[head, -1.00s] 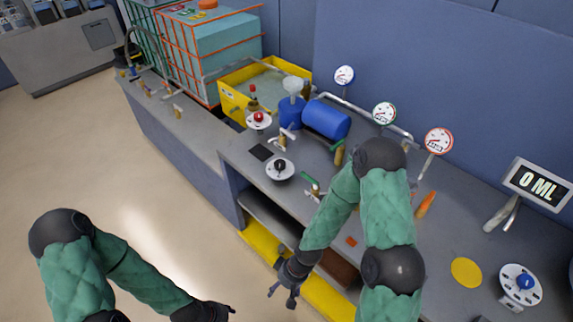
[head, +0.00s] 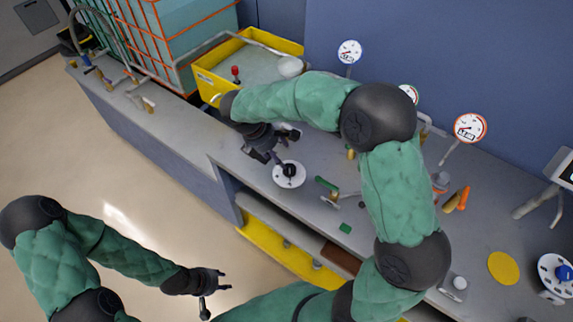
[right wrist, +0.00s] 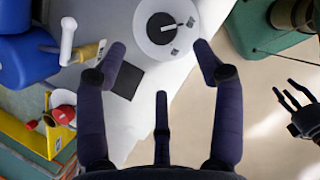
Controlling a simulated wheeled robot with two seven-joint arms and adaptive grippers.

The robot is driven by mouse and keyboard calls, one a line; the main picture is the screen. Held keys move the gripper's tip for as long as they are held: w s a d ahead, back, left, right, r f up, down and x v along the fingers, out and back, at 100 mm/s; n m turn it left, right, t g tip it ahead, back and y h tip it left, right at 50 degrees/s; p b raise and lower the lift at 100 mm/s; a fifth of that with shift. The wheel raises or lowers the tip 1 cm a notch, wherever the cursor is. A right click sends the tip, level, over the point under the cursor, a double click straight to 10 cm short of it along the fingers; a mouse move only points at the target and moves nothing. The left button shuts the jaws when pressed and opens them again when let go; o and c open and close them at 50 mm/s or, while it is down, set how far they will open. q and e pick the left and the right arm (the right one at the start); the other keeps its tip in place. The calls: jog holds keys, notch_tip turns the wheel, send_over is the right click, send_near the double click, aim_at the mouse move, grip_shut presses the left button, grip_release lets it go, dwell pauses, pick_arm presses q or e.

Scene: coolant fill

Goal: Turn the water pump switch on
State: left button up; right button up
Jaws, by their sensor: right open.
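A round white dial (head: 277,180) with a black knob (head: 290,170) sits on the grey bench. In the right wrist view the dial (right wrist: 150,45) lies at the top centre, with a pale bar on its black knob (right wrist: 166,28). I cannot read a label that tells whether it is the water pump switch. My right gripper (head: 280,150) is open and empty, just above and left of this dial, apart from the knob. Its fingers frame the dial's near side in the wrist view (right wrist: 160,47). My left gripper (head: 226,280) is open and empty over the floor.
Another dial with a blue knob (head: 564,272) stands at the far right. A yellow tub (head: 208,88), pipes and gauges (head: 470,128) line the back. A green-handled valve (head: 326,184) is right of the dial. My right arm hides much of the bench.

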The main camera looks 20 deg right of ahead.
aim_at(289, 168)
jog(key=b+x, duration=0.2)
jog(key=x, duration=0.7)
jog(key=shift+d+f, duration=0.1)
jog(key=shift+f, duration=0.15)
jog(key=c, duration=1.1)
